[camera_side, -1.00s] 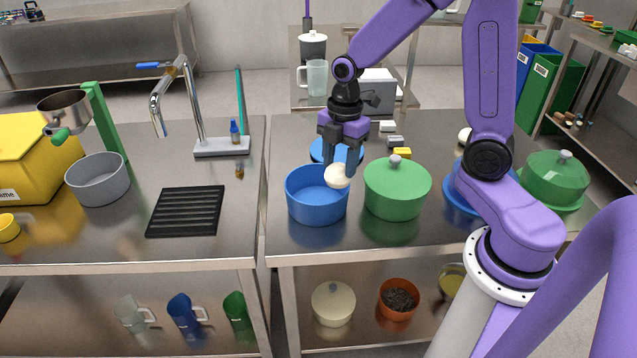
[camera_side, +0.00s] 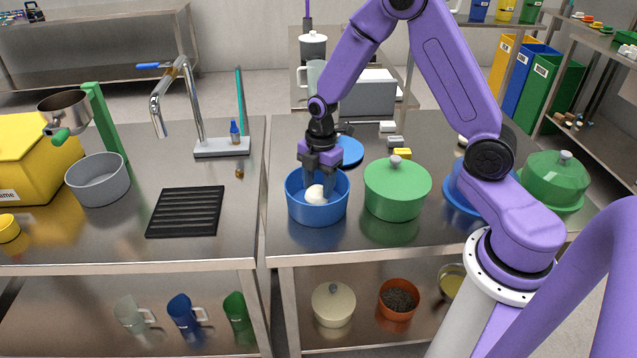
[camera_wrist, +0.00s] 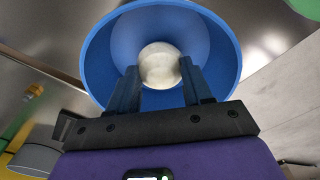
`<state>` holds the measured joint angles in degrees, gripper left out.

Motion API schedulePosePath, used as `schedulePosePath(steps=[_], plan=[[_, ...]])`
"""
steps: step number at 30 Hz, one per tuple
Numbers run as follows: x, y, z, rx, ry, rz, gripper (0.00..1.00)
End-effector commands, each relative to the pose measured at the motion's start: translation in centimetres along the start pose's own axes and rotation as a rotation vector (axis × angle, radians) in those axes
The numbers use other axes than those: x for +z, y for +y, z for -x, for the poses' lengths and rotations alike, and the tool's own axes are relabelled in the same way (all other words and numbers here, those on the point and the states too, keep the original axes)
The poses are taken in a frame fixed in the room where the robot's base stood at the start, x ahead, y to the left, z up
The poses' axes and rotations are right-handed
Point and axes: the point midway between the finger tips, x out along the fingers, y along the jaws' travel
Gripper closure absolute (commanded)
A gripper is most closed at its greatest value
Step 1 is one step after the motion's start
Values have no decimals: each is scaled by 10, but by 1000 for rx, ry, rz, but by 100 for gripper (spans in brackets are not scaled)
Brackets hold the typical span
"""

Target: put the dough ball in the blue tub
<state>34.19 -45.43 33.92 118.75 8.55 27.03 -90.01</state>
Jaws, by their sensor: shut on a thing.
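The blue tub (camera_side: 318,215) stands open on the steel table, left of a green lidded pot. The pale, round dough ball (camera_side: 316,194) is inside the tub's rim in the side view. My gripper (camera_side: 318,183) points down into the tub and is shut on the dough ball. In the wrist view the dough ball (camera_wrist: 159,66) sits between the two fingertips (camera_wrist: 158,80), with the blue tub's wall (camera_wrist: 100,60) around it. Whether the ball touches the tub's floor I cannot tell.
The green lidded pot (camera_side: 397,192) stands close to the tub's right. A blue lid (camera_side: 349,151) lies behind the tub. A black ribbed mat (camera_side: 186,211) lies on the left table, across a narrow gap. The table in front of the tub is clear.

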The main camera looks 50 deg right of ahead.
Motion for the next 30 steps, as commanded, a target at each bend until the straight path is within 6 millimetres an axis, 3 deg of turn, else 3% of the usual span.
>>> schedulePosePath(steps=[11,12,14,24,30], plan=[[0,0,-3,0,0,1,89],[0,0,-4,1,0,1,44],[0,0,-3,1,0,1,25],[0,0,-2,1,0,1,25],[-1,1,18,5,1,0,25]])
